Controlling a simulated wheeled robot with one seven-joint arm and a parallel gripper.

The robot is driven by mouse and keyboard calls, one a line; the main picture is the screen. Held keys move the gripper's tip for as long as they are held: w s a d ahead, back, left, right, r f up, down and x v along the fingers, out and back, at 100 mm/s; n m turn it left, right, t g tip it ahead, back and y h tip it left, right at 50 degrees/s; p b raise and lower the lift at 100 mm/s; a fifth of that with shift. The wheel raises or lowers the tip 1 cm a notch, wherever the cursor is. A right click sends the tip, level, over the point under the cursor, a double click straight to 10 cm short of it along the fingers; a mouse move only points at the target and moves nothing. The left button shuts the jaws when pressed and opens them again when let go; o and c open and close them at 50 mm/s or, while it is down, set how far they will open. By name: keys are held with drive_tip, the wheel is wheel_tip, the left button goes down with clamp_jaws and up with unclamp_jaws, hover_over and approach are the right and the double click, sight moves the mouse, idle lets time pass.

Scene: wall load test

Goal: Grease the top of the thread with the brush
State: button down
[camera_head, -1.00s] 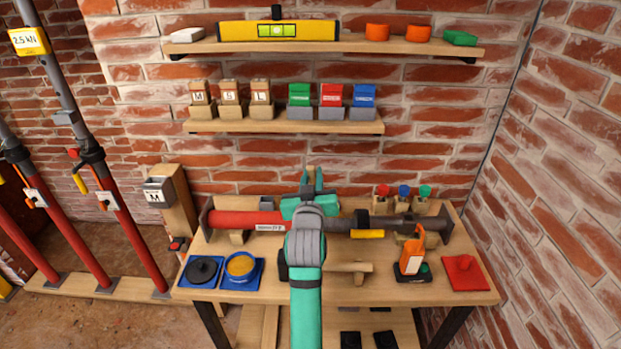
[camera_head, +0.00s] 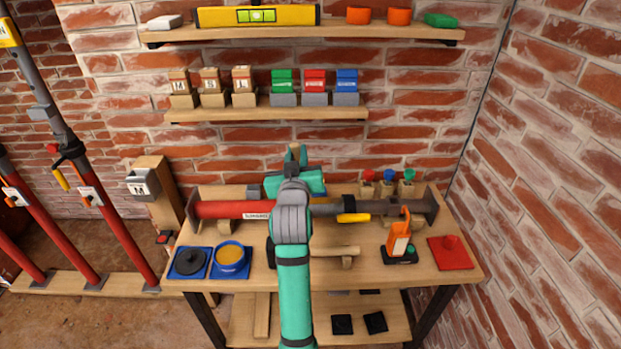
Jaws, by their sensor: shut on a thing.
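A prop lies lengthwise on the bench, with a red tube (camera_head: 222,209) at left and a grey tube (camera_head: 390,211) at right. A yellow handle (camera_head: 353,217) sits on its collar. The thread area near the middle is largely hidden behind my arm. My gripper (camera_head: 296,157) is above and behind the middle of the prop in the picture, its fingers pointing toward the wall. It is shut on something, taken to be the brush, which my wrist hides. I cannot tell whether it touches the thread. An open blue tin of yellow-orange grease (camera_head: 231,257) stands at the front left.
A black lid (camera_head: 188,262) lies left of the tin. A wooden-handled tool (camera_head: 335,251), an orange bottle-like item (camera_head: 398,238) and a red pad (camera_head: 450,252) occupy the bench front. Red, blue and green-topped items (camera_head: 388,180) stand behind the prop. Shelves (camera_head: 270,114) line the wall.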

drive_tip(key=shift+w+d, duration=0.1)
drive_tip(key=shift+w, duration=0.05)
drive_tip(key=d+r, duration=0.3)
drive_tip(key=d, duration=0.4)
wheel_tip(320, 180, down, 5)
drive_tip(key=shift+f, duration=0.1)
drive_tip(key=shift+s, duration=0.2)
idle(0.3)
